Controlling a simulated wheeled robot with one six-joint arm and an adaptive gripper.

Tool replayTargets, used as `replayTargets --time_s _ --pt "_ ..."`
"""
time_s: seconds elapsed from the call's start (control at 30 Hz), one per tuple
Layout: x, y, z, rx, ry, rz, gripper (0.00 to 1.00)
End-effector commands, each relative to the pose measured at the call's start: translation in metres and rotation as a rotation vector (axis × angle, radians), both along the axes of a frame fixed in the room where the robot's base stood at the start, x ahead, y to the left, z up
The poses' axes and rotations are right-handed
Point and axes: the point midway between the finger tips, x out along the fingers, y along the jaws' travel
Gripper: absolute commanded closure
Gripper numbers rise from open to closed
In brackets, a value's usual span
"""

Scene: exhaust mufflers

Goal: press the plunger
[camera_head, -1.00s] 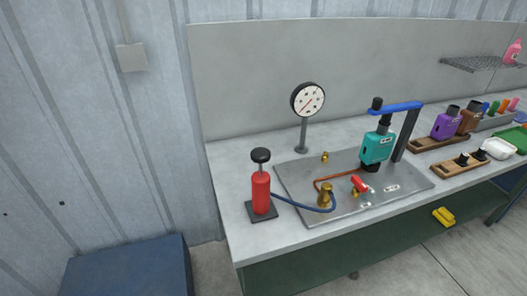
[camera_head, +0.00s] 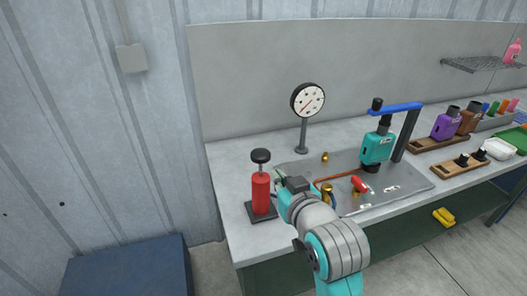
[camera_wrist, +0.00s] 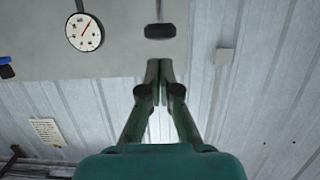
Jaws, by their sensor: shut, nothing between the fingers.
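The plunger is a black knob (camera_head: 261,156) on a short rod above a red pump cylinder (camera_head: 261,192). The pump stands upright on a dark base plate (camera_head: 249,213) at the bench's front left. My gripper (camera_head: 279,174) is just right of the pump in the head view, at about the height of the cylinder's top. In the wrist view my gripper (camera_wrist: 159,65) has its green fingers together and empty. The black knob (camera_wrist: 160,31) shows just beyond the fingertips there, with a visible gap. My arm hides most of the hose and part of the metal plate.
A dial gauge (camera_head: 307,99) stands behind the pump. A metal plate (camera_head: 412,183) with brass fittings, a red-handled valve (camera_head: 359,184) and a teal unit (camera_head: 377,148) under a blue bar (camera_head: 396,108) lies to the right. The bench left of the pump is clear.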

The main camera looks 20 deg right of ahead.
Motion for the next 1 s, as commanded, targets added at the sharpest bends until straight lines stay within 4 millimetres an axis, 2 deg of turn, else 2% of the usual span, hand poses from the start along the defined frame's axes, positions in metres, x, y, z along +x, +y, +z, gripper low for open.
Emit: replayTargets --time_s 0.03,0.1,0.2,0.33,0.77,0.87,1.0 --pt "0.005 0.000 0.017 0.000 -0.010 0.000 1.00" --pt "0.008 0.000 0.033 0.000 -0.008 0.000 1.00" --pt "0.011 0.000 0.049 0.000 -0.006 0.000 1.00" --pt "0.013 0.000 0.061 0.000 -0.004 0.000 1.00" --pt "0.014 0.000 0.063 0.000 -0.002 0.000 1.00" --pt "0.020 0.000 0.061 0.000 0.000 0.000 1.00" --pt "0.038 0.000 0.056 0.000 0.002 0.000 1.00"
